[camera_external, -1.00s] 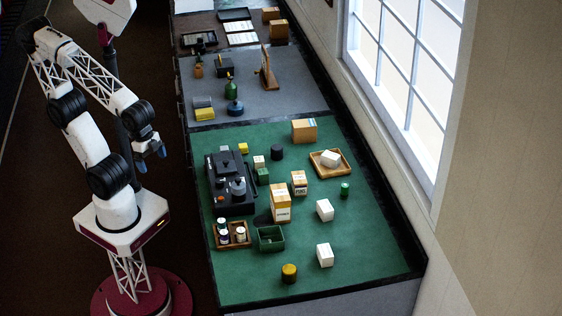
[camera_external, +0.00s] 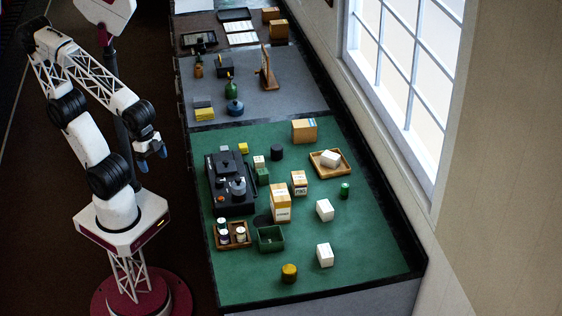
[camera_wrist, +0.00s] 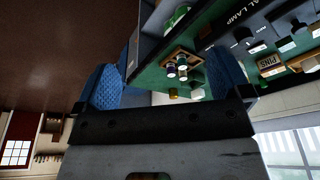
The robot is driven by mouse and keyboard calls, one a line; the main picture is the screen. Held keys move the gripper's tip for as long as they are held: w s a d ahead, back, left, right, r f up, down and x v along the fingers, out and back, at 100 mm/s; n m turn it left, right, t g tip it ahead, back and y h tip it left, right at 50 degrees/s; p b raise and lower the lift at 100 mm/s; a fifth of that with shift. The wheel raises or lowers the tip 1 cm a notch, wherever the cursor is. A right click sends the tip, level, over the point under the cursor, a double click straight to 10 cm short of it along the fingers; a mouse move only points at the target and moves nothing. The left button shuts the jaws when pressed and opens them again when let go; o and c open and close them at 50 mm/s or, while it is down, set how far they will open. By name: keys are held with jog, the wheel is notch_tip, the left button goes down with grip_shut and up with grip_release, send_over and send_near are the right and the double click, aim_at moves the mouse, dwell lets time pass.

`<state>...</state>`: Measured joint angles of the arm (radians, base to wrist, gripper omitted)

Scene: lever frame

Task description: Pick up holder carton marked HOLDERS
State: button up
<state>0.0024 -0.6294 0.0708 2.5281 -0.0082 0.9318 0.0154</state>
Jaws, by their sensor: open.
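A tall tan carton (camera_external: 281,204) with a white label stands upright on the green bench mat; its lettering is too small to read with certainty. A smaller tan carton (camera_external: 299,183) with a white label stands behind it to the right; in the wrist view a carton marked PINS (camera_wrist: 270,65) shows at the right. A wider tan carton (camera_external: 304,131) with a blue-and-white stripe stands farther back. My gripper (camera_external: 152,152) hangs left of the bench, over the dark floor and well apart from the cartons. Its blue fingers stand apart and empty in the wrist view (camera_wrist: 165,85).
A black unit (camera_external: 230,182), a wooden rack of small jars (camera_external: 232,242) and an open green bin (camera_external: 271,246) lie along the bench's left side. White blocks (camera_external: 325,210) and a wooden tray (camera_external: 318,168) are to the right. The window wall bounds the right.

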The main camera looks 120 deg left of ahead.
jog(key=w+a+r+n+t+y, duration=0.2)
jog(key=w+a+n+t+y, duration=0.25)
jog(key=w+a, duration=1.9)
jog(key=n+t+y, duration=0.4)
jog(key=t+y, duration=0.1)
send_over(303, 123)
jog(key=w+d, duration=0.4)
jog(key=d, duration=0.4)
notch_tip(303, 123, down, 4)
jog(key=s+a+f, duration=0.1)
jog(key=s+f, duration=0.1)
jog(key=f, duration=0.1)
jog(key=s+a+f+g, duration=0.1)
jog(key=s+f, duration=0.2)
jog(key=f, duration=0.1)
jog(key=s+a+f+g, duration=0.1)
jog(key=s+a+f, duration=0.1)
jog(key=s+f, duration=0.1)
jog(key=shift+s+f+h, duration=0.1)
jog(key=shift+f+h, duration=0.15)
jog(key=shift+f, duration=0.35)
jog(key=shift+a, duration=0.15)
jog(key=shift+x, duration=2.4)
